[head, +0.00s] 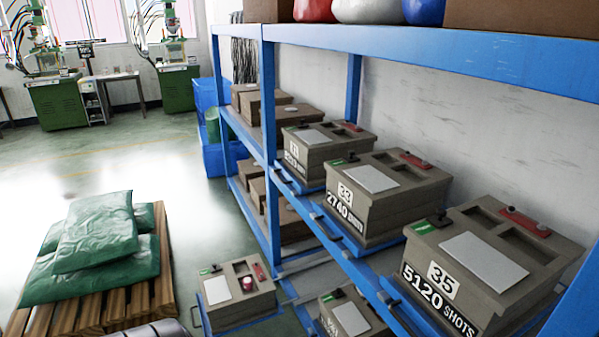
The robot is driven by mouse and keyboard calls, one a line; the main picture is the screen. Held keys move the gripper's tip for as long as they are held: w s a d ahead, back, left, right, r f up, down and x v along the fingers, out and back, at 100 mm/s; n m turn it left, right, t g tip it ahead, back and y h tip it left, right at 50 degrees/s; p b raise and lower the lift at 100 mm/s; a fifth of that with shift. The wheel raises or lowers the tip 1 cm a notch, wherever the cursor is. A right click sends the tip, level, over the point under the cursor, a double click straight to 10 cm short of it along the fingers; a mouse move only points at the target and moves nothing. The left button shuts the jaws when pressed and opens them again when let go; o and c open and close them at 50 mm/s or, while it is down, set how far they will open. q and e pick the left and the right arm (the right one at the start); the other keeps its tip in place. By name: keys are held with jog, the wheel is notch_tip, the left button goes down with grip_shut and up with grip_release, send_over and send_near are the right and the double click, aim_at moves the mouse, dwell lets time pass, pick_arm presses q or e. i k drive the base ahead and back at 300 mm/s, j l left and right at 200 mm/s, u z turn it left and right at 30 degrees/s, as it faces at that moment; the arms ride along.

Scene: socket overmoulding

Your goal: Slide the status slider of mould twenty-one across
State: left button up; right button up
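Several grey-brown box moulds are in the head view, each with a dark knob by a green strip. The nearest shelf mould (500,270) reads 35, 5120 shots; its slider knob (438,219) is at the near-left top edge. The middle mould (375,190) reads 33, 2740 shots, with its knob (352,157). A farther mould (335,142) has a number too small to read surely. Two lower moulds, one at left (235,296) and one partly cut off (350,318), show no readable number. I cannot tell which is mould twenty-one. Neither gripper is in view.
The moulds stand on a blue shelf rack (350,262) along the right wall. Cardboard boxes (262,105) fill its far end. A wooden pallet (160,275) with green sacks (100,240) is at left. Open floor (190,190) lies between. Green machines (57,103) stand at the back.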

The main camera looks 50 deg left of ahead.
aim_at(215, 268)
jog(key=u, duration=1.4)
jog(key=j+u, duration=0.3)
jog(key=j, duration=0.3)
jog(key=i+j+u, duration=0.1)
jog(key=j+u, duration=0.25)
jog(key=j, duration=0.2)
